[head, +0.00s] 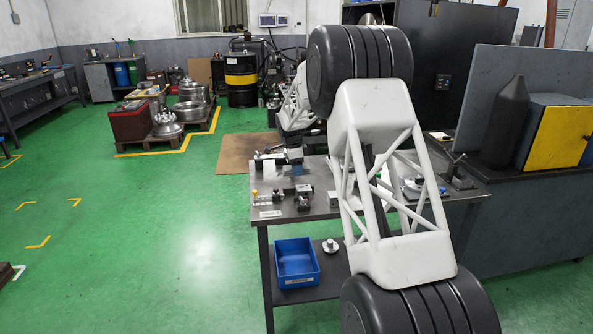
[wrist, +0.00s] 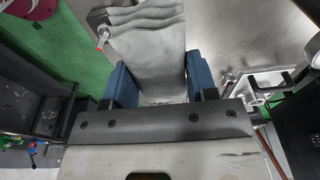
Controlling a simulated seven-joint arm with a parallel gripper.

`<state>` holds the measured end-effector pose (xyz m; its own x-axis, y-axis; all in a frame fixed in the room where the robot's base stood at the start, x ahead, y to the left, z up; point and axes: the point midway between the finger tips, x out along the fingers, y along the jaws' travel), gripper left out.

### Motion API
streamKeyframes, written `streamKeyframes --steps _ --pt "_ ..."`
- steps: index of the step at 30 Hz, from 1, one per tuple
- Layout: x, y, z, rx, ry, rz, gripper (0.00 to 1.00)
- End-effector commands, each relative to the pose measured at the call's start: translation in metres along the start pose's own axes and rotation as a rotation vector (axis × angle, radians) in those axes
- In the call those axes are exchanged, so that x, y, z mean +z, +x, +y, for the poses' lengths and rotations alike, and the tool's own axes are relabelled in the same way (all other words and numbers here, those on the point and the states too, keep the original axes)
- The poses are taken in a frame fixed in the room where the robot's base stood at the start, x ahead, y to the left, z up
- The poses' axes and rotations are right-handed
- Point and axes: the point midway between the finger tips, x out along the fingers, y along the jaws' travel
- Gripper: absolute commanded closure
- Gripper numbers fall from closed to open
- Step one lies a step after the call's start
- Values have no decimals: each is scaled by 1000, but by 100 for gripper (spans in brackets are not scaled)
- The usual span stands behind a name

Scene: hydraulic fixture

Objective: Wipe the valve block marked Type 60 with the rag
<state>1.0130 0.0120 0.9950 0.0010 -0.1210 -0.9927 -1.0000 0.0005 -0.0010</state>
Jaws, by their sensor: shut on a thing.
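My gripper (head: 296,168) is over the far left part of the metal worktable (head: 325,207). In the wrist view its blue fingertips (wrist: 161,88) are shut on a pale grey, folded rag (wrist: 150,50), which stretches forward from between them. Dark fittings (head: 302,195) that look like valve parts stand on the table in front of the gripper in the head view. No Type 60 marking is readable, so I cannot tell which block carries it. In the wrist view the rag hides what lies under it, and I cannot tell whether it touches a block.
A blue bin (head: 296,262) and a round metal part (head: 330,246) are on the lower shelf. My arm hides the table's middle in the head view. A pale tray-like item (wrist: 262,84) is right of the fingers in the wrist view. Green floor left of the table is open.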

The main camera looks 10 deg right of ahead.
Motion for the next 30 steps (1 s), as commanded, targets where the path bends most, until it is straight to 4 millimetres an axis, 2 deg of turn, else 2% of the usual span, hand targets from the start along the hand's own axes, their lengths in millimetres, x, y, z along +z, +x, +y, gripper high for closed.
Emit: streamKeyframes --steps 10,22,30 --pt "0 -3 0 -1 0 0 74" --pt "-3 -27 0 -2 0 0 74" --pt "-4 -30 0 -1 0 0 74"
